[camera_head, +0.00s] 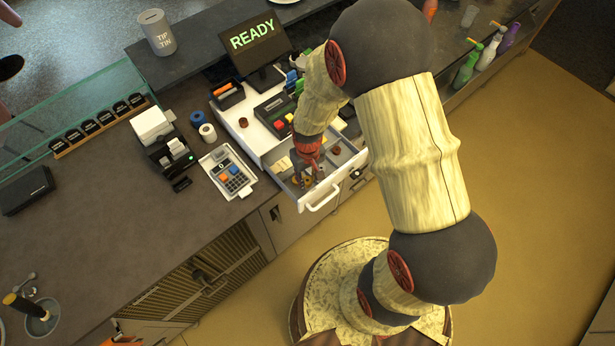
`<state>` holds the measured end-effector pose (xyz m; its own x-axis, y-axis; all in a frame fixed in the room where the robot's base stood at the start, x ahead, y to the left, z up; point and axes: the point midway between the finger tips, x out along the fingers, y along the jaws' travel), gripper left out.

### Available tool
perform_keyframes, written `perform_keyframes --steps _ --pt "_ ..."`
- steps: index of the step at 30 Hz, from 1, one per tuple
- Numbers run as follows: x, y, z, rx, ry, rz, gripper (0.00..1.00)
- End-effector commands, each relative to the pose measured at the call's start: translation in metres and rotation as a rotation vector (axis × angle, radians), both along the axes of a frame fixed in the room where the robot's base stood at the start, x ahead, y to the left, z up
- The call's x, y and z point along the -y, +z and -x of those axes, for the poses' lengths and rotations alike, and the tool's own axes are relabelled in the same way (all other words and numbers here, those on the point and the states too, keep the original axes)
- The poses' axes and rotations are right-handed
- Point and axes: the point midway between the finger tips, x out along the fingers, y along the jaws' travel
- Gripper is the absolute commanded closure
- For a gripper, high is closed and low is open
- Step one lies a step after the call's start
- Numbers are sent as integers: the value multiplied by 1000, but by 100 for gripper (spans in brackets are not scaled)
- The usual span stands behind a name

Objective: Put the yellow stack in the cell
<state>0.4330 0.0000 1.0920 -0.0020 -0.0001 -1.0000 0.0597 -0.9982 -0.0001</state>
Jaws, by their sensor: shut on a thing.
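My gripper (308,178) reaches down into the open drawer (324,196) and is shut. Something small and yellowish shows at its fingertips; it looks like the yellow stack, though the fingers cover most of it. The drawer is split into cells by thin walls. A pale cream piece (284,164) lies in a cell to the left of my gripper, and a small brown-red piece (336,150) lies in a cell to the right. Whether the held piece touches the cell floor cannot be told.
Behind the drawer stand a dark tray with coloured pieces (275,113) and a screen reading READY (255,42). A keypad (229,172) and a receipt printer (167,146) stand on the counter to the left. The drawer's white handle (324,199) juts over the floor.

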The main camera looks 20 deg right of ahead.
Motion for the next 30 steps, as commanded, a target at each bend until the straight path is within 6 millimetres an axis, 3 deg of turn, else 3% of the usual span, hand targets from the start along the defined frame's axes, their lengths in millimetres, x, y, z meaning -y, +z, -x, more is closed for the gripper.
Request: perform_keyframes --steps 30 --pt "0 -69 0 1 0 0 100"
